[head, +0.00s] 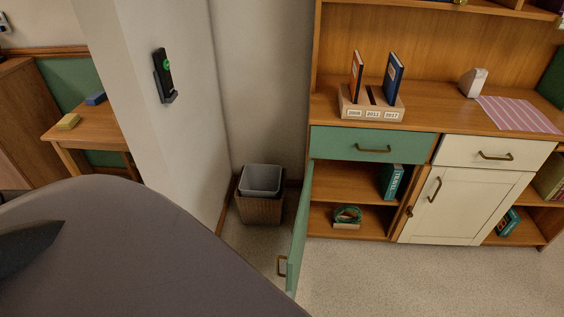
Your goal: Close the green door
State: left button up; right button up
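The green door (299,235) stands open at the left side of the wooden cabinet (340,220). It swings out toward me and shows nearly edge-on. Its brass handle (282,266) is low on its left face. The open compartment shows a teal book (391,181) on the upper shelf and a green coiled item (347,215) on the lower shelf. Neither of my grippers is in view.
A wicker basket with a grey bin (260,180) stands left of the door, near the wall. The white door (465,205) to the right is shut. The carpet (400,280) in front of the cabinet is clear. A large dark rounded shape hides the lower left.

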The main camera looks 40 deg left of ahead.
aim_at(294, 259)
jog(key=j+u, duration=0.15)
jog(key=j, duration=0.65)
jog(key=j+u, duration=0.1)
jog(key=j, duration=0.3)
jog(key=i+j, duration=0.15)
jog(key=j, duration=0.25)
jog(key=j+u, duration=0.15)
jog(key=j, duration=0.25)
jog(key=i+j+u, duration=0.1)
jog(key=j, duration=0.3)
